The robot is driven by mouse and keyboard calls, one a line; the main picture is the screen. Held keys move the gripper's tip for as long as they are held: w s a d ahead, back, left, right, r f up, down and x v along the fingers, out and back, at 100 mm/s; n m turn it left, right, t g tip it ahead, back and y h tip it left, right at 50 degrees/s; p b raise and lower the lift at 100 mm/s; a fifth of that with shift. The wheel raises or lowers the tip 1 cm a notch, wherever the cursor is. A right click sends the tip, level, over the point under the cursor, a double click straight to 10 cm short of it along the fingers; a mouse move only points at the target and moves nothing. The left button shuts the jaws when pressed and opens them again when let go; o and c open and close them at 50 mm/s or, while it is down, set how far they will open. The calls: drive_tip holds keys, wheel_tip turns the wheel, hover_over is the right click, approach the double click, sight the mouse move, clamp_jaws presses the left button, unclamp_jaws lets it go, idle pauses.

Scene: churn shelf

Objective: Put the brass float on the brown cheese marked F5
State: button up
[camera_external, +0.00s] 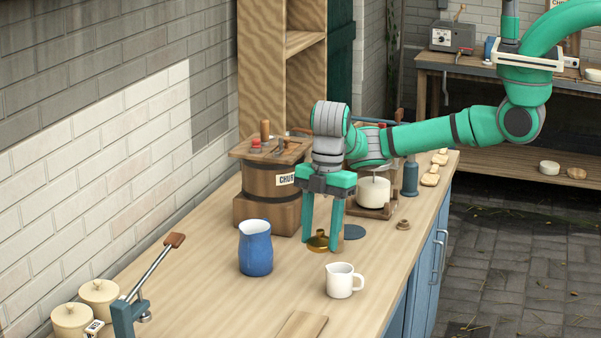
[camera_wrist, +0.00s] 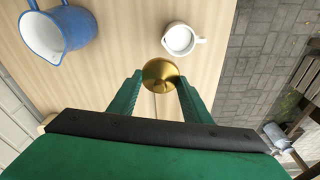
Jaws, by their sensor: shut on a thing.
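The brass float (camera_external: 318,242) is a small gold round piece with a short neck. It sits between the fingertips of my gripper (camera_external: 321,245), which is shut on it, low over the wooden counter. I cannot tell whether it touches the counter. In the wrist view the float (camera_wrist: 159,72) shows as a gold disc between the fingertips of my gripper (camera_wrist: 160,80). I cannot read an F5 mark anywhere. Two pale tan round pieces (camera_external: 99,290) stand at the lower left near a small marked tag (camera_external: 94,327). I cannot tell whether either is the brown cheese.
A blue jug (camera_external: 256,250) and a white cup (camera_external: 340,281) stand near my gripper. A wooden churn (camera_external: 270,190) is behind. A lever device (camera_external: 140,290) stands at the lower left. A dark disc (camera_external: 353,232) and small ring (camera_external: 403,225) lie to the right.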

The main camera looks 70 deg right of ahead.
wheel_tip(320, 180, up, 20)
drive_tip(key=r, duration=0.1)
drive_tip(key=w+d+m, duration=0.4)
drive_tip(key=w+d, duration=1.7)
drive_tip(key=d, duration=0.3)
drive_tip(key=w+d+f+m, duration=0.1)
drive_tip(key=w+d, duration=0.1)
drive_tip(key=d, duration=1.6)
drive_tip(key=w+d+m, duration=0.2)
drive_tip(key=d, duration=1.6)
drive_tip(key=shift+t+h, duration=0.3)
drive_tip(key=shift+t, duration=0.1)
drive_tip(key=f, duration=2.7)
drive_tip(key=shift+s+a+f, duration=0.2)
drive_tip(key=shift+a+f, duration=0.15)
